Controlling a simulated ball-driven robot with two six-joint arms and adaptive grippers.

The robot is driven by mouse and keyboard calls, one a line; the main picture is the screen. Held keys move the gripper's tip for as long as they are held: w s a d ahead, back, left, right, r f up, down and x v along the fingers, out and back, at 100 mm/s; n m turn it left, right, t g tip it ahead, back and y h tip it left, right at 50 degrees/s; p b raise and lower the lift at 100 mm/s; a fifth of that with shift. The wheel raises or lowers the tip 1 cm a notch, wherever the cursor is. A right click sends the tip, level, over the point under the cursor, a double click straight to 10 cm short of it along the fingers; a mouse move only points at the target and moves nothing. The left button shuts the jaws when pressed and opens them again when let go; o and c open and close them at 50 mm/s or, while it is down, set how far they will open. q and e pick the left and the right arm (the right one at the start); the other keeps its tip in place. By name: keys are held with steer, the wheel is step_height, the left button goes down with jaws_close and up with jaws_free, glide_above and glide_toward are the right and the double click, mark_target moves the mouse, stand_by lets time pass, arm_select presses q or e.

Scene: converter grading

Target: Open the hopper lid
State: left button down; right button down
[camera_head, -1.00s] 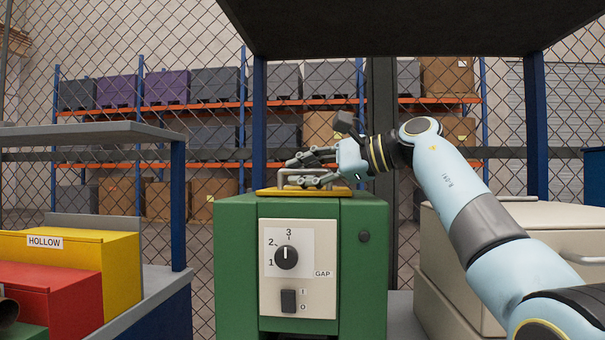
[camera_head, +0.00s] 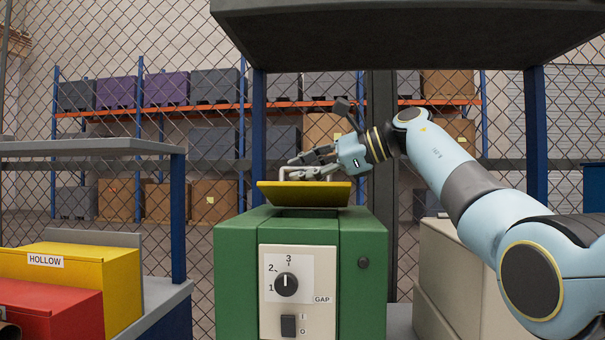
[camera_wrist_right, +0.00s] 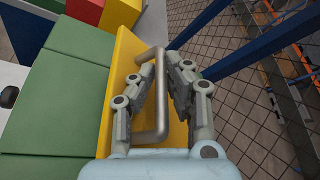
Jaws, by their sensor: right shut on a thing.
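The hopper lid (camera_head: 304,194) is a yellow plate above the top of the green machine (camera_head: 235,262). It is tilted, its underside edge toward me, and a dark opening shows beneath it. The lid also shows in the right wrist view (camera_wrist_right: 122,62), with a grey bar handle (camera_wrist_right: 160,95) on it. My right gripper (camera_head: 300,165) is over the lid, its fingers shut around the handle. In the right wrist view the fingers (camera_wrist_right: 158,90) lie on both sides of the handle. My left gripper is not in view.
A dark shelf (camera_head: 400,22) hangs over the machine, above my right arm. A yellow HOLLOW box (camera_head: 90,275) and a red box (camera_head: 50,310) stand at the left. A beige cabinet (camera_head: 450,275) stands at the right. A wire fence is behind.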

steer(key=shift+w+d+r+m+g+p, duration=0.1)
steer(key=shift+w+r+m+g+p, duration=0.1)
steer(key=shift+w+r+m, duration=0.25)
steer(key=shift+w+d+r+m+g+p, duration=0.1)
steer(key=shift+w+r+m+g, duration=0.15)
steer(key=shift+r, duration=0.35)
steer(key=shift+w+r, duration=0.4)
steer(key=shift+w, duration=0.2)
steer(key=c, duration=1.7)
jaws_free()
steer(key=shift+o, duration=0.3)
steer(key=v, duration=1.2)
steer(key=shift+s, duration=0.15)
steer(key=shift+c, duration=0.3)
